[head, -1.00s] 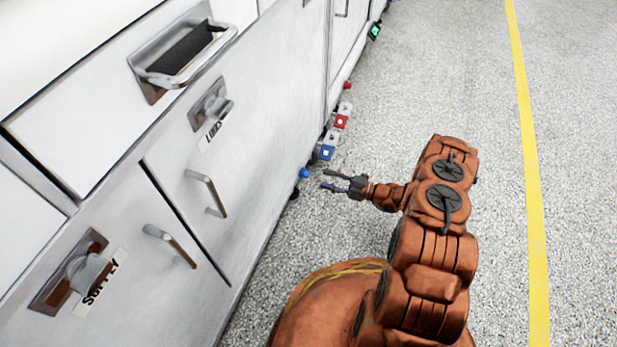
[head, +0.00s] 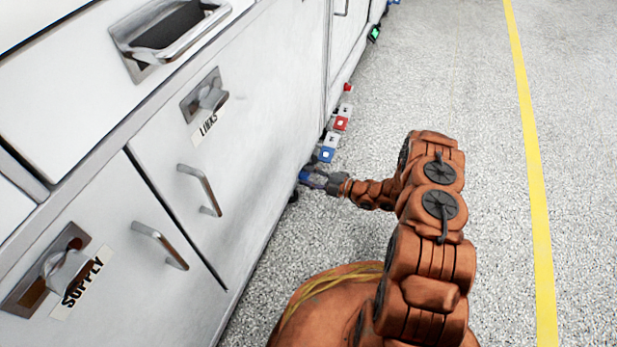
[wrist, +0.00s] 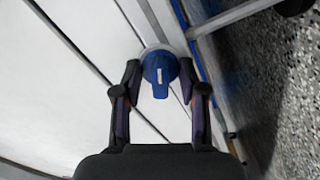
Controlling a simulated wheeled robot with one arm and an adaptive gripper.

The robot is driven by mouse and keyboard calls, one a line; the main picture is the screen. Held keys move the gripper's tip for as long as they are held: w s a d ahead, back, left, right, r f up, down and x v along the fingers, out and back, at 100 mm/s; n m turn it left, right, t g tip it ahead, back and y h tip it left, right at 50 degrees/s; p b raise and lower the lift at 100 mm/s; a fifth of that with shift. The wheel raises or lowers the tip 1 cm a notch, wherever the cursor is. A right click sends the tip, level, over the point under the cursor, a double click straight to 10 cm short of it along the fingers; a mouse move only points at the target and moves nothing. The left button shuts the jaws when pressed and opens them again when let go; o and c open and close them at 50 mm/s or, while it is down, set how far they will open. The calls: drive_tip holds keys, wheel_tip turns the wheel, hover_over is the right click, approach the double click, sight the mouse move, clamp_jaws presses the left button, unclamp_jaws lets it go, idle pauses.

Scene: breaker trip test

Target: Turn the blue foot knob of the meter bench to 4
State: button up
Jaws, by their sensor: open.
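The blue foot knob (wrist: 160,68) is low on the white bench front in the wrist view. It is round, with a grip bar and a white mark on its upper part. My gripper (wrist: 160,78) is open, with one finger on each side of the knob; I cannot tell whether they touch it. In the head view my gripper (head: 314,179) is at the foot of the meter bench (head: 255,140), and its fingers largely hide the knob (head: 304,176). Any number scale around the knob cannot be read.
Door handles (head: 201,190) and latches labelled LINKS (head: 206,97) and SUPPLY (head: 68,274) stick out from the front. The speckled floor (head: 480,120) to the right is clear.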

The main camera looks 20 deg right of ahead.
clamp_jaws()
